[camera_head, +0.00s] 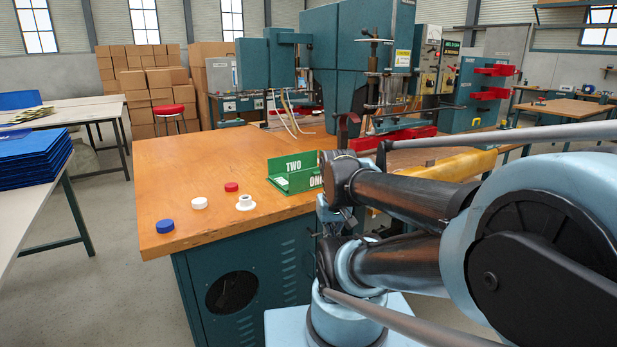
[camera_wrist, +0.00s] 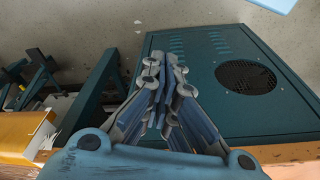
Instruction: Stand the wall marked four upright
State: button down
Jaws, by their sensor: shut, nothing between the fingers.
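A green box-like piece (camera_head: 285,181) stands on the wooden table, with white words TWO on its back wall and ONE on its front wall. No wall marked four can be made out; my arm covers the table to the right of the green piece. My gripper (camera_wrist: 165,66) shows in the wrist view, its fingers together and empty, in front of the teal cabinet side and the floor. In the head view I cannot clearly make out its fingertips behind my arm links.
The wooden table (camera_head: 190,158) holds a blue cap (camera_head: 165,226), a white cap (camera_head: 199,203), a red cap (camera_head: 231,187) and a white flanged part (camera_head: 245,203). A teal machine (camera_head: 350,60) stands behind. A yellow bar (camera_head: 460,165) lies at the right. The table's left part is mostly clear.

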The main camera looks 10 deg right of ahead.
jog(key=c, duration=2.2)
grip_release()
jog(key=o, duration=0.4)
jog(key=shift+s+r, duration=0.2)
jog(key=shift+r, duration=0.65)
jog(key=shift+o, duration=0.2)
notch_tip(320, 180, up, 22)
jog(key=n+g, duration=0.2)
jog(key=n, duration=0.2)
send_over(285, 179)
jog(key=d, duration=0.1)
jog(key=f, duration=1.7)
jog(key=shift+s+d, duration=0.25)
jog(key=shift+s, duration=0.05)
